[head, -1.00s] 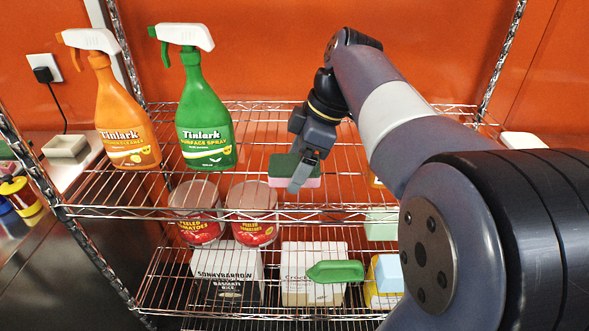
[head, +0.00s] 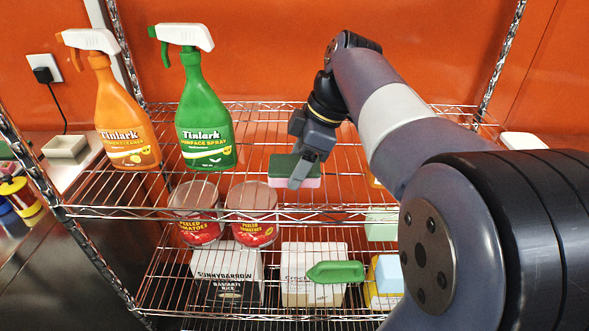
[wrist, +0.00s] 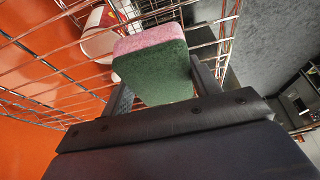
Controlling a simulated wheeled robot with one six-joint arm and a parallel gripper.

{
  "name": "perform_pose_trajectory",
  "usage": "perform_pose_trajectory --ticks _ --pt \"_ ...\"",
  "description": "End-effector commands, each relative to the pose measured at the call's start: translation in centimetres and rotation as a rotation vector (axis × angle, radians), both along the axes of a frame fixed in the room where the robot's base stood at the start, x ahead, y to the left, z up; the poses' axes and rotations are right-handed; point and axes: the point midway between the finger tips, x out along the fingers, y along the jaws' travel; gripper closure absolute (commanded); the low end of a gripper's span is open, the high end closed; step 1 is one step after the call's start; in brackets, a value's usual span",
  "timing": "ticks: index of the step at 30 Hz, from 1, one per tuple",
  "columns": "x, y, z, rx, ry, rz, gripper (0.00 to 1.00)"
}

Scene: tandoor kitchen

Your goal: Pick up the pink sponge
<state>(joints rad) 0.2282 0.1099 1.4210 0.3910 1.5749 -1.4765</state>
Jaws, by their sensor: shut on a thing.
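The pink sponge (head: 311,182) has a dark green scouring side on top and a pink side below. It is at the upper wire shelf, right of the green spray bottle. My gripper (head: 300,172) is shut on it, with one finger showing across its near side in the head view. In the wrist view the sponge (wrist: 152,66) sits between the two fingers of my gripper (wrist: 158,88), its green face toward the camera and pink at the far end. I cannot tell whether its underside touches the shelf wires.
A green spray bottle (head: 204,118) and an orange one (head: 122,118) stand left on the upper shelf (head: 250,208). An orange wall (head: 270,50) stands behind.

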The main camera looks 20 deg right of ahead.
Motion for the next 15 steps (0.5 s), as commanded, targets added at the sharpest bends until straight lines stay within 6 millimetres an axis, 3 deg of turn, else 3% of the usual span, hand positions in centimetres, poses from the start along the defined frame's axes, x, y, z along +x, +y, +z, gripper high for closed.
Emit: perform_pose_trajectory --ticks 5,11,15 --pt "0.0 0.0 0.0 0.000 0.000 0.000 0.66" --pt "0.0 0.0 0.3 0.000 -0.001 0.000 0.66" --pt "0.1 0.0 2.1 0.000 -0.004 0.001 0.66"
